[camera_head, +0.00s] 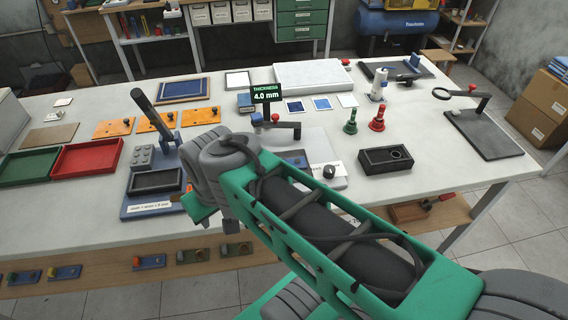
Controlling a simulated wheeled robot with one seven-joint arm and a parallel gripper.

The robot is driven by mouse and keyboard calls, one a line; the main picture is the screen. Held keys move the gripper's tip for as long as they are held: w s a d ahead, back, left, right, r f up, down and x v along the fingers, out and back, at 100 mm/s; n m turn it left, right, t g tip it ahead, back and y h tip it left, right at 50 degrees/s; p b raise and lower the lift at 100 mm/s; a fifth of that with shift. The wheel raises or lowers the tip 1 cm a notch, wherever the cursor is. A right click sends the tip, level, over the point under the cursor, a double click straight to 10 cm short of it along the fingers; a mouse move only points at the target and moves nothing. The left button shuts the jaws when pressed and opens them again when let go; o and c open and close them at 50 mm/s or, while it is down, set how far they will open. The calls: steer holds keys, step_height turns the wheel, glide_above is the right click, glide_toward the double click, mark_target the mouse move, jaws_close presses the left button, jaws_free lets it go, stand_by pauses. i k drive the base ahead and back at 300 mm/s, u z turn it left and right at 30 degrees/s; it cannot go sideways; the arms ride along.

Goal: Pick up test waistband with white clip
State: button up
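I cannot make out a waistband with a white clip in the head view. My green and grey arm reaches from the lower right to the middle of the bench. Its grey wrist hides part of the worktop. What seems to be the edge of my gripper (198,206) shows below the wrist, next to a dark tray (155,181) on a blue base. Its fingers are hidden, so I cannot tell whether it is open or holds anything.
The white bench (90,222) carries green (27,167) and red (88,160) trays at left, orange plates (113,128), a thickness display (266,92), red (377,120) and green (350,122) stamp-like pieces, a black box (386,159) and a magnifier stand (484,135). Bare worktop lies at right centre.

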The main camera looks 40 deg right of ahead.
mark_target(299, 162)
steer(key=u, duration=1.45)
steer(key=k, duration=0.5)
steer(key=u, duration=0.25)
